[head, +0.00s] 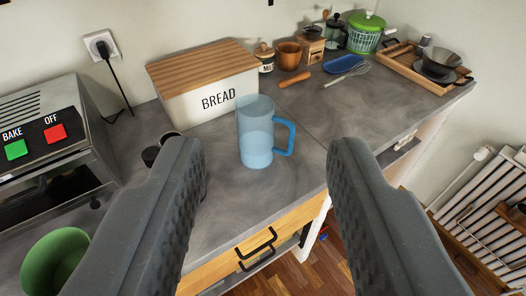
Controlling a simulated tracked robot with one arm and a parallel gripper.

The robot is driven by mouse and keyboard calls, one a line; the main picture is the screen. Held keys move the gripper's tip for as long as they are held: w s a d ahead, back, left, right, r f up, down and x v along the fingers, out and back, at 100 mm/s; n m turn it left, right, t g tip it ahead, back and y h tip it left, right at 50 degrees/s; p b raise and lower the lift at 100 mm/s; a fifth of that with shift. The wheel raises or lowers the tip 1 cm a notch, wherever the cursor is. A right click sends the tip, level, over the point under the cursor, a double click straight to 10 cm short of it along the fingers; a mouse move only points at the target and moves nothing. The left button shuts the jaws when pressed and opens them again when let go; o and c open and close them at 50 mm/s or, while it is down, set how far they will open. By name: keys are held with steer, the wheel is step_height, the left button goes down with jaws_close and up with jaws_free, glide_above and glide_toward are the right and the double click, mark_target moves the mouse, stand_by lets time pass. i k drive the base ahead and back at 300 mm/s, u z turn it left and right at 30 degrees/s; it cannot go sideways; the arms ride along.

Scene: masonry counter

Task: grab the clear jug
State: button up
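The clear jug (255,135) is a bluish see-through pitcher with a blue handle on its right side. It stands upright on the grey counter, in front of the bread box. My gripper (265,155) is open, with its two dark ridged fingers wide apart at the lower left and lower right of the view. In the picture the jug shows between the fingers, beyond them. Nothing is held, and neither finger appears to touch the jug.
The bread box (205,92) stands just behind the jug. A toaster oven (50,140) and a green bowl (55,262) are on the left. Small dark-rimmed items are partly behind the left finger. A wooden tray (402,72) lies far right. The counter's front edge (270,222) is near.

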mark_target(265, 137)
steer(key=z, duration=0.35)
steer(key=i, duration=0.9)
steer(key=u, duration=0.3)
